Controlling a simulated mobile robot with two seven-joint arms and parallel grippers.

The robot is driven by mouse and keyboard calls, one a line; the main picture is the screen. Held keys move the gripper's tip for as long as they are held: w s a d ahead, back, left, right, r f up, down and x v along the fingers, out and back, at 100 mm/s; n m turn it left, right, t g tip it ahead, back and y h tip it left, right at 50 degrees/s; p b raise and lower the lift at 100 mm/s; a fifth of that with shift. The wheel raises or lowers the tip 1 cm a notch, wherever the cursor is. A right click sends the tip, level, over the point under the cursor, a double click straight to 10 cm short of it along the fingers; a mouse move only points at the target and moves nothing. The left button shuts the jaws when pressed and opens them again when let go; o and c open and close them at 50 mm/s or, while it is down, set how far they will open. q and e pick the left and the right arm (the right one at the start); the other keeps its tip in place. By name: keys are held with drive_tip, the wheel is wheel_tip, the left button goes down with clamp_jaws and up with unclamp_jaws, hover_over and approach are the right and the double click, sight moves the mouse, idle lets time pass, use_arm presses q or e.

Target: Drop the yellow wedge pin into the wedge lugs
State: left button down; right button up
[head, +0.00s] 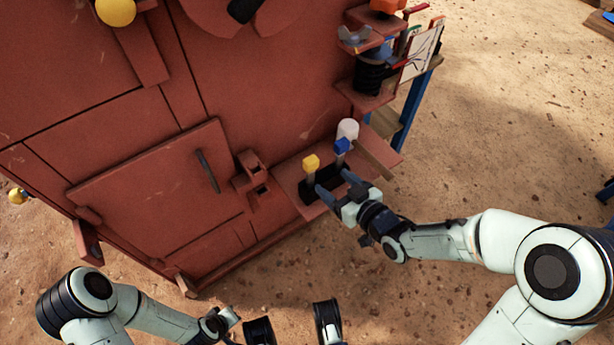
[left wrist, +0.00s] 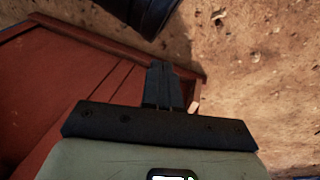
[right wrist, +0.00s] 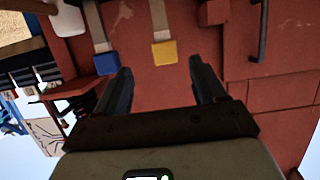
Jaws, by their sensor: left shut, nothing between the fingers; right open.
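The yellow wedge pin (head: 311,162) stands upright with its yellow head up in a black holder (head: 327,184) on a red shelf of the crusher. In the right wrist view its yellow head (right wrist: 164,53) shows just beyond the fingertips. My right gripper (head: 334,184) is open and empty, close to the pin and apart from it. The wedge lugs (head: 252,172) stick out of the red crusher wall, left of the shelf, with dark openings. My left gripper (head: 231,314) is low, away from the crusher's shelf. Its fingers (left wrist: 165,85) are shut and empty in the left wrist view.
A blue-headed pin (head: 342,146) stands right beside the yellow one, with a white cylinder (head: 348,129) behind it. A door with a dark handle (head: 207,171) lies left of the lugs. Cluttered shelves (head: 375,75) stand at upper right. Open sandy ground lies right.

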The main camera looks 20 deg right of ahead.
sight(313, 168)
drive_tip(key=b+x, duration=0.1)
drive_tip(key=x, duration=0.3)
drive_tip(key=shift+w+a+f, duration=0.1)
drive_tip(key=shift+f, duration=0.1)
drive_tip(key=x, duration=0.1)
drive_tip(key=b+x, duration=0.1)
drive_tip(key=x, duration=0.2)
drive_tip(key=shift+w+a+r, duration=0.25)
drive_tip(key=shift+a+r, duration=0.05)
drive_tip(key=shift+a, duration=0.15)
drive_tip(key=shift+w+a+f, duration=0.1)
drive_tip(key=shift+w, duration=0.4)
use_arm(q)
drive_tip(key=s+a+f+g, duration=0.1)
drive_tip(key=s+f, duration=0.3)
drive_tip(key=f, duration=0.1)
drive_tip(key=shift+s+g, duration=0.3)
use_arm(e)
clamp_jaws()
